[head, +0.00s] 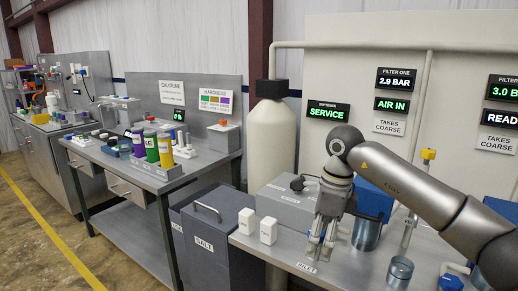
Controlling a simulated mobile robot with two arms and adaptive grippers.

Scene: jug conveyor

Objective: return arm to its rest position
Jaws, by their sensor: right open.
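My right arm (415,185) comes in from the right edge and reaches across the right-hand steel bench. My right gripper (318,257) points down at its end, with its fingers apart. It hangs over the front part of the bench, close to the label reading INLET. I see nothing held between the fingers; whether the tips touch the bench cannot be told. My left gripper is not in view.
Two white blocks (257,228) stand left of the gripper. A grey box (288,199) with a dark handle is behind it. Metal cups (399,270) and a blue-topped canister (367,233) stand to its right. A SALT bin (217,238) is left of the bench.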

